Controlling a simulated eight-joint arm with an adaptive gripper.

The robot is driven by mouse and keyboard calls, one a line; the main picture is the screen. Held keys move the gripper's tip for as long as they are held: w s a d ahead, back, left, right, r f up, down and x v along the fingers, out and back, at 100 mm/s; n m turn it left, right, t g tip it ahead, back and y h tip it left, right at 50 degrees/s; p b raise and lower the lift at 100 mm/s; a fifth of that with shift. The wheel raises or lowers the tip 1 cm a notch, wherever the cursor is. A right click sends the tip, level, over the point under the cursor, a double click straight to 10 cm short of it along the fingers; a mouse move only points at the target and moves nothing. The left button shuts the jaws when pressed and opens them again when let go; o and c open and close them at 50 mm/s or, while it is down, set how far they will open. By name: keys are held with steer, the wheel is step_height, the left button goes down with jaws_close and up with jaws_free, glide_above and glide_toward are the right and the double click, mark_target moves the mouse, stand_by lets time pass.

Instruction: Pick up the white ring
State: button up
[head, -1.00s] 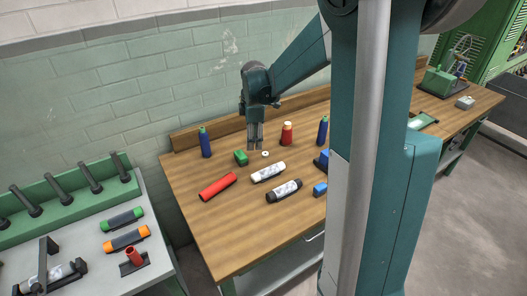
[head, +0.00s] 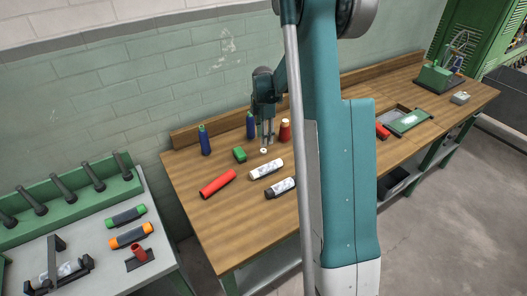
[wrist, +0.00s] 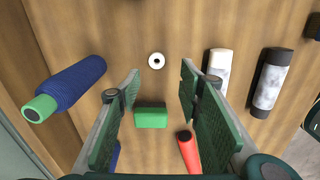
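The white ring (head: 264,150) is small and lies flat on the wooden bench. In the wrist view the ring (wrist: 156,60) shows a dark centre hole and lies just beyond the fingertips, between their lines. My gripper (head: 267,145) points down over the bench by the ring. In the wrist view my gripper (wrist: 160,84) is open, with two green-padded fingers wide apart and nothing between the tips. The height of the tips above the bench is hard to tell.
A green block (wrist: 150,116), a blue spool (wrist: 70,86), a red roll (head: 217,184), a white roll (head: 266,169) and a black-and-white roll (head: 281,188) lie around the ring. A red spool (head: 285,131) stands close by. The bench front (head: 235,235) is clear.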

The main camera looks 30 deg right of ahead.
mark_target(263, 151)
steer(key=shift+f, duration=0.15)
steer(key=shift+f, duration=1.15)
steer(key=shift+w+d+f, duration=0.15)
steer(key=shift+f, duration=0.5)
steer(key=shift+w+d+f, duration=0.1)
steer(key=shift+f, duration=1.85)
steer(key=c, duration=0.7)
